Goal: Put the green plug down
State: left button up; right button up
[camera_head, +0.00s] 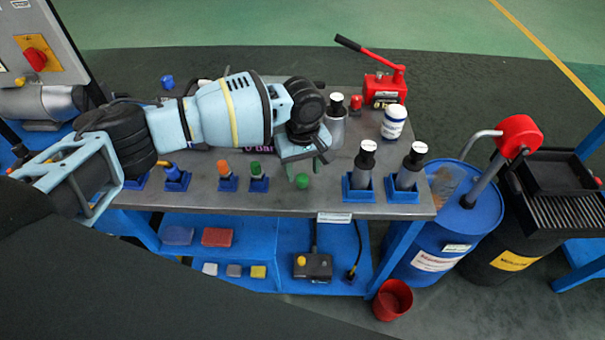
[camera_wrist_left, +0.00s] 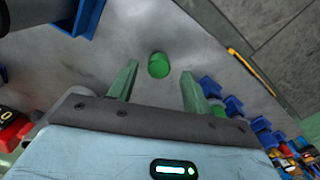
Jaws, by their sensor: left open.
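A small green plug (camera_head: 302,181) is on the grey bench top, near its front edge; it also shows in the left wrist view (camera_wrist_left: 158,65). My left gripper (camera_head: 308,167) is open, just above and behind the plug in the head view. In the left wrist view my left gripper (camera_wrist_left: 159,72) has its two fingers apart, one to each side of the plug, with a gap on both sides. Neither finger touches it. Another green-topped piece (camera_head: 256,169) stands in a blue holder to the left. My right gripper is not in view.
Blue holders with dark bottles (camera_head: 364,165) stand close on the right. An orange-topped piece (camera_head: 224,168) stands in a holder on the left. A red hand pump (camera_head: 384,88) and a white jar (camera_head: 394,122) are behind. A blue drum (camera_head: 450,225) is beyond the bench's right end.

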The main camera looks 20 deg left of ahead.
aim_at(303, 179)
pick_arm(q)
notch_tip(303, 179, up, 9)
jog(key=shift+p, duration=0.45)
jog(key=shift+r, duration=0.1)
jog(key=s+d+f+m+t+h, duration=0.4)
jog(key=s+d+f+m+h, duration=0.4)
jog(key=s+d+f, duration=0.65)
jog(key=s+a+f+t+y, duration=0.2)
jog(key=s+a+f+y, duration=0.1)
jog(key=s+a+f, duration=0.4)
jog(key=s+a+f+m+t+y, duration=0.1)
jog(key=s+a+f, duration=0.5)
jog(key=s+a, duration=0.6)
jog(key=s+t+y, duration=0.1)
jog(key=s+y, duration=0.1)
jog(key=s, duration=0.1)
jog(key=shift+s+f+m+t, duration=0.3)
jog(key=shift+f, duration=0.05)
jog(key=shift+d, duration=0.1)
